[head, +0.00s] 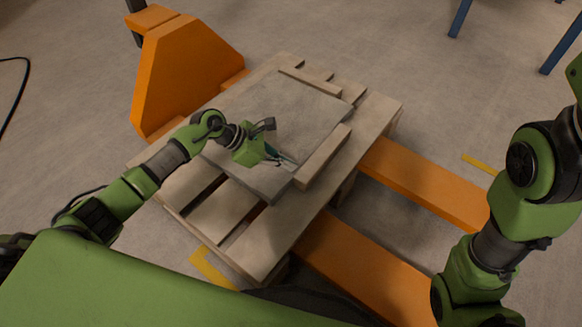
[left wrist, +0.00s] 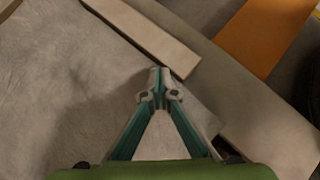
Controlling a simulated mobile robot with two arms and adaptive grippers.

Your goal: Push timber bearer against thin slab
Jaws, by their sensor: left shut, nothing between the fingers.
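The thin slab (head: 262,115) is a flat grey plate lying on a wooden pallet. It fills the left of the left wrist view (left wrist: 50,90). A pale timber bearer (head: 324,157) lies along the slab's right edge. It also shows at the top of the left wrist view (left wrist: 148,36). I cannot tell whether it touches the slab all along. A second timber piece (head: 311,83) lies at the slab's far edge. My left gripper (head: 292,164) is shut and empty, its tips beside the near bearer's end (left wrist: 158,85); contact is unclear. My right gripper is out of view.
The pallet (head: 255,245) has open gaps between its boards. It rests on an orange pallet truck (head: 430,185), whose body (head: 185,70) stands at the back left. Blue legs (head: 460,18) stand at the upper right. Yellow tape (head: 205,268) marks the floor.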

